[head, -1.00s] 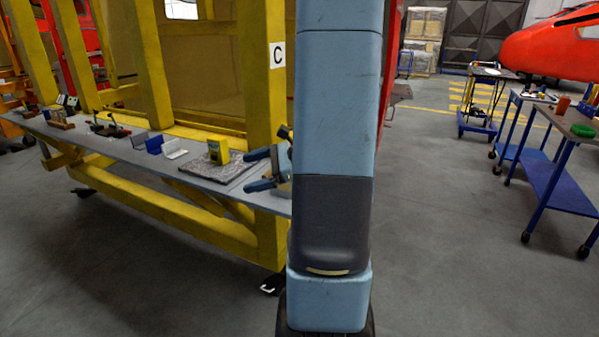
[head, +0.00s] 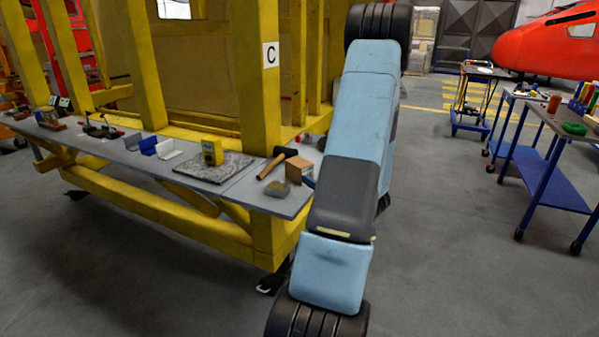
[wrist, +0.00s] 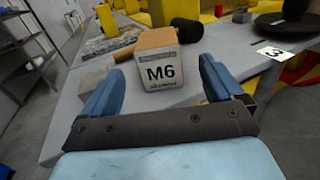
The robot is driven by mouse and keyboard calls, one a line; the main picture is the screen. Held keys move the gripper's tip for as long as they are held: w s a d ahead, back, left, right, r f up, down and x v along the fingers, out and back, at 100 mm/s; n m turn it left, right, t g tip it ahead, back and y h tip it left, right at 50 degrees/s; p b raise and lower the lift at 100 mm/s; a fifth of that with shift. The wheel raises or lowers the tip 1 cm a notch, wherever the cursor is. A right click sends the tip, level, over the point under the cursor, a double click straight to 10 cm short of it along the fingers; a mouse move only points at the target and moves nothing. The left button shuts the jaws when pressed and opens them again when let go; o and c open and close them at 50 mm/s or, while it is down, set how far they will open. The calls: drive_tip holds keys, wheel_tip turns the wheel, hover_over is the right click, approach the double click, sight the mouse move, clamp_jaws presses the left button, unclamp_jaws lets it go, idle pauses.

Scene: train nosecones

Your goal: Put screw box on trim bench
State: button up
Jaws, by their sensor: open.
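The screw box (wrist: 161,72) is a small grey-white box with a brown top, marked M6. It stands on the grey shelf board (wrist: 70,125) of a yellow frame. In the head view the box (head: 299,169) shows near the shelf's right end. My gripper (wrist: 162,70) is open, its two blue fingers pointing toward the box, one on each side, with gaps between them and it. In the head view my arm hides most of the gripper. Blue-legged benches (head: 545,160) stand at the right; I cannot tell which is the trim bench.
A hammer (head: 272,166) lies left of the box, its black head (wrist: 189,33) behind it. A grey block (head: 278,188), a patterned plate (head: 215,168) and a yellow box (head: 212,150) are also on the shelf. Open floor (head: 450,220) lies between shelf and benches.

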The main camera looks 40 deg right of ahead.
sight(298, 164)
drive_tip(key=w, duration=1)
drive_tip(key=shift+w+a+r, duration=0.1)
drive_tip(key=shift+w+r, duration=0.05)
drive_tip(key=shift+w, duration=0.2)
drive_tip(key=c, duration=1.3)
drive_tip(key=shift+c, duration=1.1)
drive_tip(key=shift+r, duration=0.1)
